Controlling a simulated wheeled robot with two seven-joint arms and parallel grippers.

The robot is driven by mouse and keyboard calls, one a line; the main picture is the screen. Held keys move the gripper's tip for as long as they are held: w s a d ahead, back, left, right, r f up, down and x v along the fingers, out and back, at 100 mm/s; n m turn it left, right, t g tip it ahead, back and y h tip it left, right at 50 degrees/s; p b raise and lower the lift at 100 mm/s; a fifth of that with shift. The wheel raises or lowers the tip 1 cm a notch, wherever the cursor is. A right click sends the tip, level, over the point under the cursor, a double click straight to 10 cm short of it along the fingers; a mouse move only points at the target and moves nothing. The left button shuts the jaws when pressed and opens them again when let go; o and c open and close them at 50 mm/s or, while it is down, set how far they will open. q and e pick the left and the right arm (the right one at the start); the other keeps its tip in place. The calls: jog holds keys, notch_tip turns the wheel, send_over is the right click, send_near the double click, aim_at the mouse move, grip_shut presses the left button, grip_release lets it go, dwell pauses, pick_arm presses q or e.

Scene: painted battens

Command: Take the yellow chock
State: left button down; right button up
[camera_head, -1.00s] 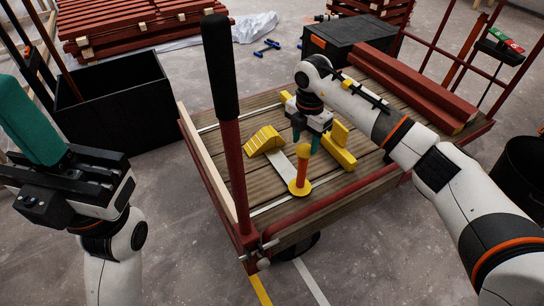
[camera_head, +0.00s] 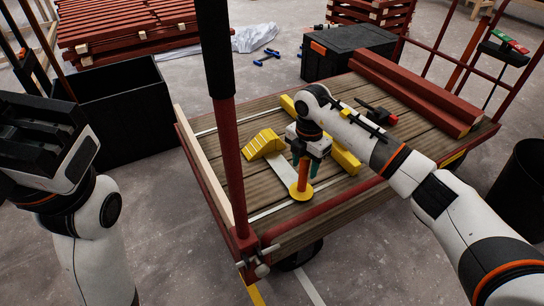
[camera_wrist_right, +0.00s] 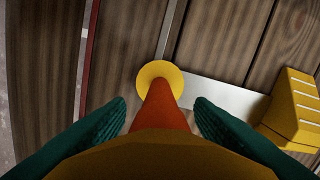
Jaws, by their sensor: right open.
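The yellow chock (camera_head: 263,144), a wedge with pale stripes, lies on the cart's wooden deck (camera_head: 235,148). In the right wrist view the chock (camera_wrist_right: 292,110) sits at the right edge, outside the fingers. My right gripper (camera_head: 305,170) is open, with its green fingers down on either side of an orange post (camera_head: 302,172) on a round yellow base (camera_head: 301,192). In the right wrist view the post (camera_wrist_right: 161,95) stands between the open fingertips (camera_wrist_right: 160,108). My left gripper (camera_head: 40,130) is at the left edge, away from the cart; its fingertips are not visible.
A yellow block (camera_head: 346,162) lies just right of the right gripper. Red beams (camera_head: 420,90) lie along the deck's far right. The cart's upright red handle (camera_head: 228,150) stands left of the chock. A black bin (camera_head: 125,110) is left of the cart.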

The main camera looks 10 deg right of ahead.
jog(key=shift+c, duration=0.6)
grip_shut()
jog(key=shift+r, duration=0.2)
